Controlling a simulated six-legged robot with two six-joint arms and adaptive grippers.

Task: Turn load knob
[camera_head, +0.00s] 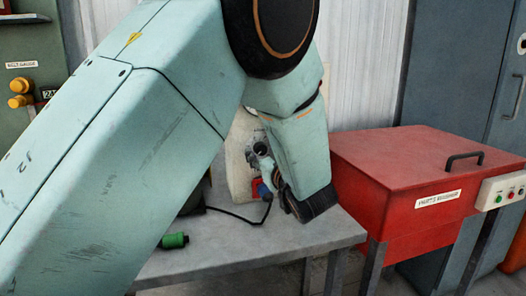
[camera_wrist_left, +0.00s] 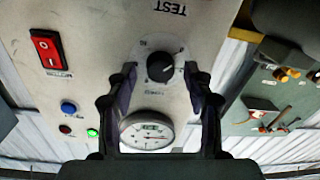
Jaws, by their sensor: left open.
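The black load knob (camera_wrist_left: 160,68) sits on a dial plate with numbers on a beige panel in the left wrist view. My left gripper (camera_wrist_left: 160,70) is open, with one finger on each side of the knob and a gap to it visible on both sides. How far the fingertips are from the panel is hard to tell. In the head view the beige tester (camera_head: 238,160) stands on the grey bench, partly hidden by my left arm. My left gripper (camera_head: 268,172) is in front of its panel there. My right gripper is not in view.
A round gauge (camera_wrist_left: 147,131), a red rocker switch (camera_wrist_left: 46,48) and a blue button (camera_wrist_left: 68,108) are on the same panel. A green spool (camera_head: 174,240) lies on the bench (camera_head: 270,240). A red cabinet (camera_head: 420,175) stands at the right.

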